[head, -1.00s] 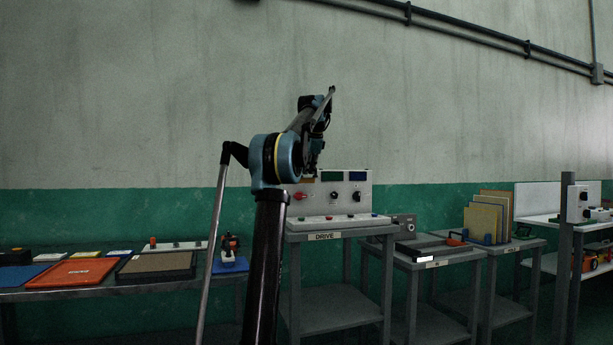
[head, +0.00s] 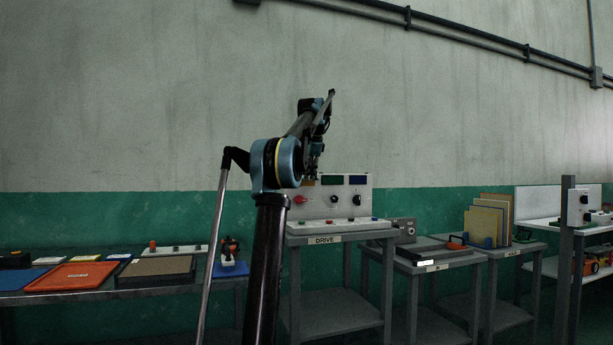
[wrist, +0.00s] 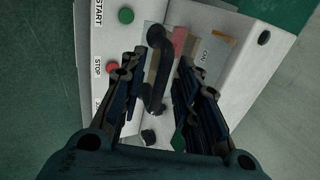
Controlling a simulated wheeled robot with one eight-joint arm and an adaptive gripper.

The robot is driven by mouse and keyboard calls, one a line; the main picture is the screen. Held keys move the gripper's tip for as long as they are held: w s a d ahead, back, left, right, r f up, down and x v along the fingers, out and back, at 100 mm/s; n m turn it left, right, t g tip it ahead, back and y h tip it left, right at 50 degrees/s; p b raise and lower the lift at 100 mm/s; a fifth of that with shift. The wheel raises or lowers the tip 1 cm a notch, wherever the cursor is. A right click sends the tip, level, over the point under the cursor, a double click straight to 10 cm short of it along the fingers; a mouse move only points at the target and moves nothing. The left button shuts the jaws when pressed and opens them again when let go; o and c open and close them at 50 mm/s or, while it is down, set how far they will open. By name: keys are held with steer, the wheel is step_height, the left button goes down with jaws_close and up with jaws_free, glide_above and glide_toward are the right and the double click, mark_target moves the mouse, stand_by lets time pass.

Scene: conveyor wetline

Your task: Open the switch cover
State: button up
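The switch cover cannot be made out with certainty. In the wrist view a dark bar-like handle (wrist: 156,72) stands on a light box, beside a red and tan patch and an "ON" label (wrist: 205,56). My gripper (wrist: 158,75) is open, with one finger on each side of this handle; I cannot tell whether either finger touches it. In the head view my gripper (head: 314,172) is at the upper left of the DRIVE panel (head: 345,205), hiding part of it.
A green button (wrist: 126,15) and a red button (wrist: 112,67) lie left of the fingers. The panel bears a red knob (head: 300,199) and dark knobs. A bench with trays (head: 72,276) stands left; another table (head: 440,262) stands right.

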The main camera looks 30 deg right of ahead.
steer(key=shift+r, duration=0.1)
steer(key=v, duration=1.1)
steer(key=shift+r, duration=0.3)
steer(key=shift+s+a, duration=0.1)
steer(key=shift+a, duration=0.05)
steer(key=shift+a, duration=0.1)
